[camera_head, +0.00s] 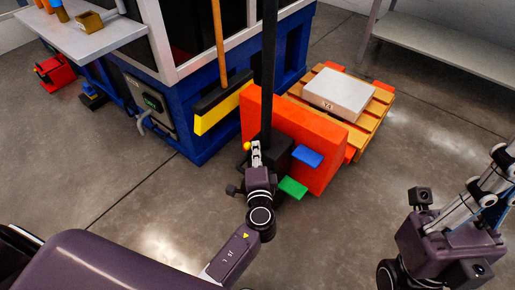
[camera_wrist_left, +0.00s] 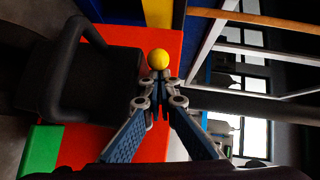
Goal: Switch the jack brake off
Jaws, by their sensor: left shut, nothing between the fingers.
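The pallet jack (camera_head: 265,115) is orange-red with a tall black handle, a blue pedal (camera_head: 307,157) and a green pedal (camera_head: 292,188). A small yellow ball knob (camera_head: 247,146) shows at its left side, just beyond my left gripper (camera_head: 256,146). In the left wrist view the yellow knob (camera_wrist_left: 158,60) is right ahead of the fingertips (camera_wrist_left: 160,76). These fingers are shut with nothing between them; whether they touch the knob I cannot tell. My right gripper (camera_head: 500,165) is at the right edge, away from the jack, its fingertips partly cut off.
A wooden pallet (camera_head: 370,120) carrying a pale box (camera_head: 338,94) sits behind the jack. A blue machine (camera_head: 190,135) with a control panel stands to the left, and a grey shelf (camera_head: 445,55) at the back right. The floor at front left and right is clear.

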